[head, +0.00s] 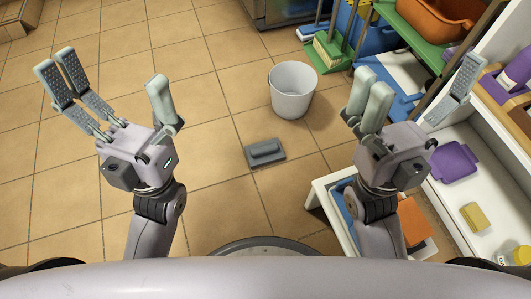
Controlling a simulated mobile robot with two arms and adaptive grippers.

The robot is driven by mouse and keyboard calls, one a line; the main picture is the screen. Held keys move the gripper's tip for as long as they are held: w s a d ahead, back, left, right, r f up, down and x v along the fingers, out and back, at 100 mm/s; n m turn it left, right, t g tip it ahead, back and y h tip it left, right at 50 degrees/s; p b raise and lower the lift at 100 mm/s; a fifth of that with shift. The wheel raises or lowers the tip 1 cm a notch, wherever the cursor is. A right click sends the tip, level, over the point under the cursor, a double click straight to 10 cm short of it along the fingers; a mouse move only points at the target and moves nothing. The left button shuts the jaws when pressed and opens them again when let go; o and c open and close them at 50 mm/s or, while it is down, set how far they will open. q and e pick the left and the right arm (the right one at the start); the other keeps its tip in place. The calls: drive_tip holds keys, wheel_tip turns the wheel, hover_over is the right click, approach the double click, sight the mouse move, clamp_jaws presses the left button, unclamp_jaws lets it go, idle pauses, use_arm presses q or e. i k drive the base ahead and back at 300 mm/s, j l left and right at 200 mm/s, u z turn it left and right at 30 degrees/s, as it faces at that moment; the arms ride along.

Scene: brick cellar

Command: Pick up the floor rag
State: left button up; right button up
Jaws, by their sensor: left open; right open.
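A flat dark grey piece (265,153) with a raised, rounded block on top lies on the tiled floor, in the middle of the head view. I cannot tell whether it is the floor rag or a pad with a handle. My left gripper (110,88) is open and empty, up and to the left of it in the picture. My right gripper (417,88) is open and empty, up and to the right of it. Neither gripper touches the grey piece.
A white bucket (293,92) stands on the floor behind the grey piece. A green broom (329,52) and blue items stand at the back right. A white shelf unit (478,190) runs along the right, with a yellow sponge (474,217). The tiled floor at left is clear.

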sight(260, 154)
drive_tip(key=i+j, duration=0.1)
drive_tip(key=j, duration=0.3)
drive_tip(key=i+j, duration=0.15)
drive_tip(key=j, duration=0.25)
drive_tip(key=i+j, duration=0.1)
drive_tip(key=j, duration=0.35)
drive_tip(key=i+j, duration=0.1)
drive_tip(key=j, duration=0.3)
drive_tip(key=z, duration=0.4)
drive_tip(key=j+z, duration=0.15)
drive_tip(key=z, duration=0.2)
drive_tip(key=i+j+z, duration=0.1)
drive_tip(key=z, duration=0.7)
drive_tip(key=i+z, duration=0.15)
drive_tip(key=i, duration=0.25)
